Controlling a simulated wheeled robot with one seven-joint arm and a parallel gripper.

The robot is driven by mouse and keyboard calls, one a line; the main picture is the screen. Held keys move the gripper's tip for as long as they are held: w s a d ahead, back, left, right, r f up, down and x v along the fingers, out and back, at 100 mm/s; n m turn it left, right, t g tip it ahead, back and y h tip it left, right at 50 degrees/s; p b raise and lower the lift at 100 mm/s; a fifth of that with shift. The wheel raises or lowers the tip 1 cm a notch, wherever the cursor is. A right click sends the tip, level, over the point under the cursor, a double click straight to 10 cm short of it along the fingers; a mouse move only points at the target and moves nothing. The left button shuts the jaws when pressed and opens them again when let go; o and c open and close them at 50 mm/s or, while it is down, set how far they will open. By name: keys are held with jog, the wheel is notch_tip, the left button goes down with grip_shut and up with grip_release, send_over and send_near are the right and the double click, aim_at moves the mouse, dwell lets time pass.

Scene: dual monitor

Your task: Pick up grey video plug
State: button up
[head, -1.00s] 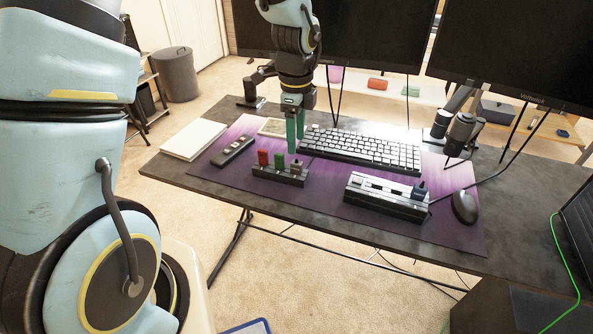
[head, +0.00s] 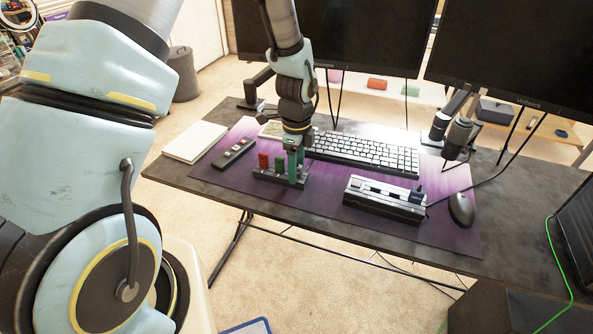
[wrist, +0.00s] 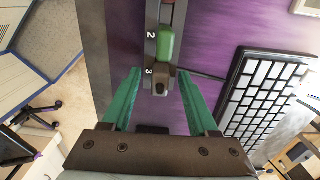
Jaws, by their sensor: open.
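The grey video plug (wrist: 159,82) stands at the end of a black holder (head: 265,176), beside the number 3 in the wrist view. My gripper (wrist: 158,74) is open, with one green finger on each side of the plug. A visible gap remains on both sides in the wrist view. In the head view my gripper (head: 296,170) is down at the holder's right end, and its fingers largely hide the plug. A green plug (wrist: 166,45) and a red plug (head: 263,160) stand in the same holder.
A keyboard (head: 365,152) lies behind and right of my gripper. A black-and-white socket strip (head: 385,197) and a mouse (head: 461,208) are farther right. A remote (head: 233,153) and a white book (head: 195,142) lie left. Two monitors (head: 375,35) stand at the back.

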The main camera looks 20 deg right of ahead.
grip_shut()
dwell(0.3)
dwell(0.4)
notch_tip(320, 180, up, 10)
jog(key=shift+f+b, duration=0.1)
jog(key=shift+b, duration=0.6)
jog(key=shift+r+p, duration=2.1)
jog(key=shift+r, duration=0.3)
